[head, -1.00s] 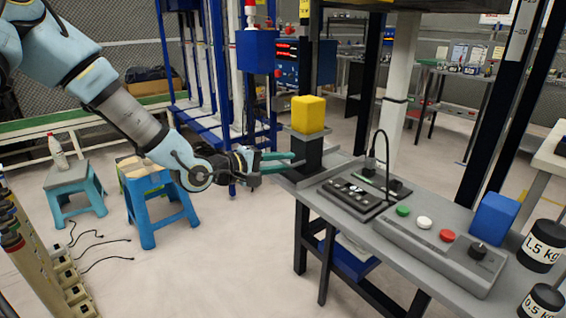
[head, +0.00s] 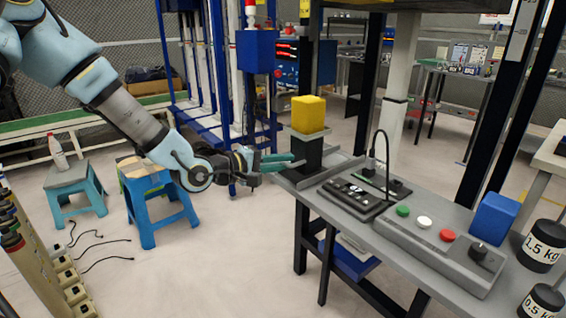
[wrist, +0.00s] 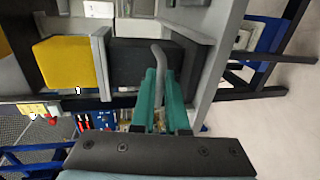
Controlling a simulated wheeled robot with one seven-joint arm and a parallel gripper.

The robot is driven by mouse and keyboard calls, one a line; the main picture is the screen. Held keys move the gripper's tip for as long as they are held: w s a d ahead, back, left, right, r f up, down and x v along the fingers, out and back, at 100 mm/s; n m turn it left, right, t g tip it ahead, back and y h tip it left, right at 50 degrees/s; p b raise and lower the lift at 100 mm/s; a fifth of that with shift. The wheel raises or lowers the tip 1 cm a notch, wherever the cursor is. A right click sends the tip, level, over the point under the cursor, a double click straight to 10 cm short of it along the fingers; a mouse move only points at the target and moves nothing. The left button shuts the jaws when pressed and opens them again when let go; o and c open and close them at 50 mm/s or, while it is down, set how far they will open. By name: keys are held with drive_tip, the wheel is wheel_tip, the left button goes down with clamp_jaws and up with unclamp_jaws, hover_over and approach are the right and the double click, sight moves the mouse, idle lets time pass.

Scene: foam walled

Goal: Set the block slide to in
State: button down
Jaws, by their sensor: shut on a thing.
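The block slide is a dark block (head: 308,153) standing in a grey track (head: 337,166) at the table's left end. A yellow block (head: 308,113) sits above it on a grey plate. In the wrist view, the dark block (wrist: 135,64) lies beside the yellow block (wrist: 70,62), with the grey plate between them. A curved grey handle (wrist: 159,52) stands out from the dark block. My gripper (head: 294,164) reaches in from the left. Its green fingers (wrist: 160,80) are shut on the handle, which they partly hide.
Right of the slide are a black device (head: 350,196) with a looped cable and a grey button panel (head: 430,240). A blue block (head: 495,217) and dark weights (head: 541,245) stand further right. Blue stools (head: 155,205) stand on the floor at left.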

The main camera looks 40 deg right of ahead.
sight(298, 149)
idle(0.5)
drive_tip(key=r+x, duration=0.1)
drive_tip(key=x, duration=0.3)
drive_tip(key=r+x, duration=0.1)
drive_tip(key=x, duration=0.4)
drive_tip(key=r+x, duration=0.1)
drive_tip(key=x, duration=0.4)
drive_tip(key=shift+d, duration=0.3)
drive_tip(key=c, duration=0.9)
unclamp_jaws()
drive_tip(key=shift+c, duration=0.2)
drive_tip(key=v, duration=1)
drive_tip(key=shift+a+b, duration=0.3)
drive_tip(key=shift+a, duration=0.05)
